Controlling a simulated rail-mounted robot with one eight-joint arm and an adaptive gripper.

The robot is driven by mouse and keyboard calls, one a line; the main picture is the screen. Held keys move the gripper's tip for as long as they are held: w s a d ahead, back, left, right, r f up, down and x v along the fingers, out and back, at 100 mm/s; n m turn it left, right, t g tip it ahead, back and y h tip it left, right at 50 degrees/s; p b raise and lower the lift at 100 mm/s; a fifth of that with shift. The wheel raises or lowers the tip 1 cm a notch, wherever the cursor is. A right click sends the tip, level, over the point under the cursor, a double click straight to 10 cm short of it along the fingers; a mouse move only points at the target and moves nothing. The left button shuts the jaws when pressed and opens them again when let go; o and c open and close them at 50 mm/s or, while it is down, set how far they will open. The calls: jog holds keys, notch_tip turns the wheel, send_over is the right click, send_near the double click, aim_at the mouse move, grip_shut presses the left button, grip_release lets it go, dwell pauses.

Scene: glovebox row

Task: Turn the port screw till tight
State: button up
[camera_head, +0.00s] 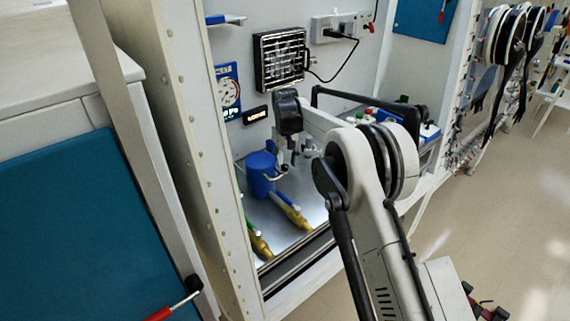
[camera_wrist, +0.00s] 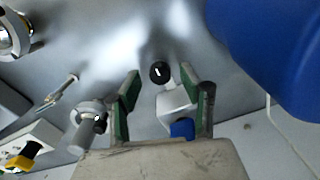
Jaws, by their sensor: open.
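A small round black knob (camera_wrist: 159,72) with a white mark on its face shows between my fingertips in the wrist view. It looks like the port screw, but I cannot be sure. A pale block (camera_wrist: 178,103) with a blue part (camera_wrist: 182,128) lies just below it, partly behind my right finger. My gripper (camera_wrist: 160,82) is open, with a green-padded finger on each side of the knob's line. I see no contact, and the depth gap is unclear. In the head view my gripper (camera_head: 293,154) hangs inside the cabinet; the knob cannot be made out there.
A blue container (camera_head: 261,174) stands close to the left of my gripper; its blue side (camera_wrist: 270,50) fills the wrist view's upper right. A grey cylindrical fitting (camera_wrist: 89,118) is left of my fingers. Yellow-tipped tools (camera_head: 292,212) lie on the metal floor (camera_head: 285,240).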

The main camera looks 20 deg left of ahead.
jog(key=shift+f, duration=0.55)
grip_shut()
